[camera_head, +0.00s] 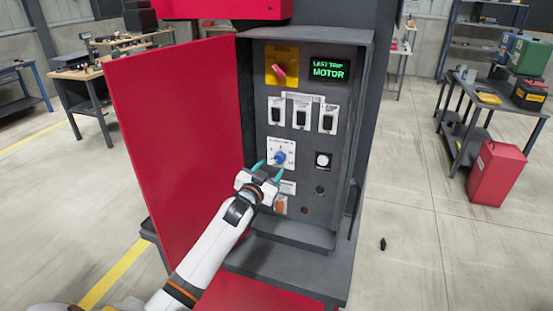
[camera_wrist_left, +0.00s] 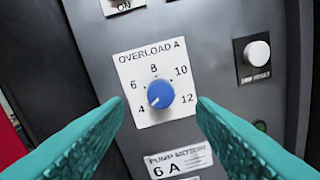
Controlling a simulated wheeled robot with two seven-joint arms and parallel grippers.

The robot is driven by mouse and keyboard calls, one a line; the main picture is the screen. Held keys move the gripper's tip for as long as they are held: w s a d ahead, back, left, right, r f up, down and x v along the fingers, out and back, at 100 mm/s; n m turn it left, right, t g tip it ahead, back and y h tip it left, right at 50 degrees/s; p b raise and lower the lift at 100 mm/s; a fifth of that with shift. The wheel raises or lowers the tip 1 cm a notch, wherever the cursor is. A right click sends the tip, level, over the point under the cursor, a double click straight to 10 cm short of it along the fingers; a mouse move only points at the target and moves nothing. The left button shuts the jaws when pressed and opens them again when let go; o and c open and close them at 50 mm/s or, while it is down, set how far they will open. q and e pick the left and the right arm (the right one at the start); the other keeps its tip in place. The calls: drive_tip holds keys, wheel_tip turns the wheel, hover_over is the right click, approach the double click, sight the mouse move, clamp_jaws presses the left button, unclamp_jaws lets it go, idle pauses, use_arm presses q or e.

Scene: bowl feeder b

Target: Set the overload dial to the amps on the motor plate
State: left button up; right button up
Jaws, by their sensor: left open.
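The overload dial (camera_head: 279,157) is a blue round knob on a white plate in the open cabinet. In the left wrist view the dial (camera_wrist_left: 160,95) has a scale marked 4, 6, 8, 10 and 12, and its small white mark sits at the lower left, toward 4. The motor plate (camera_wrist_left: 178,163) below it reads "PUMP MOTOR 6 A". My left gripper (camera_head: 268,170) is open, its teal fingers on either side of the dial and apart from it, with nothing between them. My right gripper is not in view.
The red cabinet door (camera_head: 175,150) stands open at the left. Above the dial are three black switches (camera_head: 301,115), a red handle on yellow (camera_head: 279,70) and a green display (camera_head: 329,69) reading "LAST TRIP MOTOR". A push button (camera_head: 322,160) lies right of the dial.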

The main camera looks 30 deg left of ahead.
sight(279, 159)
use_arm(q)
drive_tip(key=shift+w+a+p, duration=0.2)
drive_tip(key=shift+w+a, duration=0.05)
drive_tip(key=shift+w, duration=1.1)
drive_tip(key=shift+w+a+p, duration=0.2)
drive_tip(key=shift+w, duration=1.15)
drive_tip(key=c, duration=1)
drive_tip(key=shift+o, duration=0.2)
drive_tip(key=shift+m, duration=0.4)
drive_tip(key=m, duration=0.4)
drive_tip(key=shift+m, duration=0.4)
drive_tip(key=m, duration=0.6)
drive_tip(key=shift+d, duration=0.1)
drive_tip(key=shift+g, duration=0.3)
